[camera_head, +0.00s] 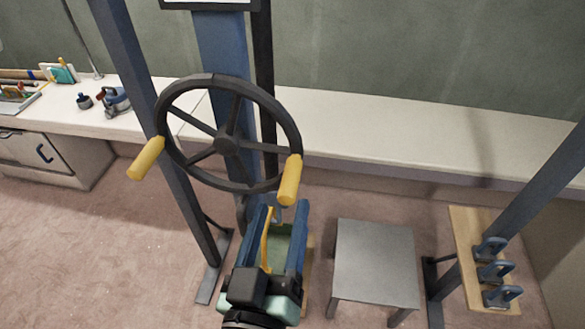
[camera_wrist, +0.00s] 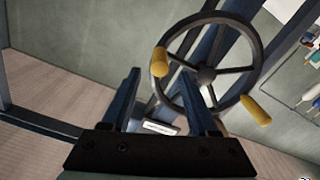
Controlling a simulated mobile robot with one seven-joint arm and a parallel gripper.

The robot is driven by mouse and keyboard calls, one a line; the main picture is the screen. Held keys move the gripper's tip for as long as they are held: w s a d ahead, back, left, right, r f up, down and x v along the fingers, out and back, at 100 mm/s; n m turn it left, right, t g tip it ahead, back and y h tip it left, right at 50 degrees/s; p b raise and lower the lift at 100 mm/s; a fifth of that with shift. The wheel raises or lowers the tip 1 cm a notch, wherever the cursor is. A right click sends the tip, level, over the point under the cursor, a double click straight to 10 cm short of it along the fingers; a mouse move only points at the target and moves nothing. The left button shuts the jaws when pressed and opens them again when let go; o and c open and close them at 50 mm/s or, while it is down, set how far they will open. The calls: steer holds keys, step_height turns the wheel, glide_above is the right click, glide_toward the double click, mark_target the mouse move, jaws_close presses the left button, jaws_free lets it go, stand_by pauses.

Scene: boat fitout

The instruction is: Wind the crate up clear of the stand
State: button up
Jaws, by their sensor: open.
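A dark handwheel (camera_head: 228,143) with two yellow handles, left (camera_head: 146,158) and right (camera_head: 289,180), is mounted on a blue post in the head view. It also shows in the wrist view (camera_wrist: 207,75). My gripper (camera_wrist: 162,75) is open and empty, its two blue-grey fingers apart and pointing toward the wheel. In the head view my gripper (camera_head: 281,207) is below the right handle, not touching it. A green surface and a yellow strap (camera_head: 266,240) show around my fingers; I cannot tell whether they belong to the crate. My arm hides much there.
A grey square table (camera_head: 375,262) stands to the right; I cannot tell whether it is the stand. A wooden board (camera_head: 467,240) with several blue shackles is farther right. A white bench (camera_head: 400,125) runs behind, with tools at left. Blue uprights flank the area.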

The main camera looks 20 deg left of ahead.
mark_target(297, 157)
steer(key=p+x, duration=0.3)
steer(key=x, duration=0.5)
steer(key=shift+w+r, duration=0.1)
steer(key=shift+r, duration=0.1)
steer(key=shift+x, duration=0.75)
steer(key=shift+f, duration=0.15)
steer(key=c, duration=0.9)
jaws_close()
steer(key=shift+d, duration=0.15)
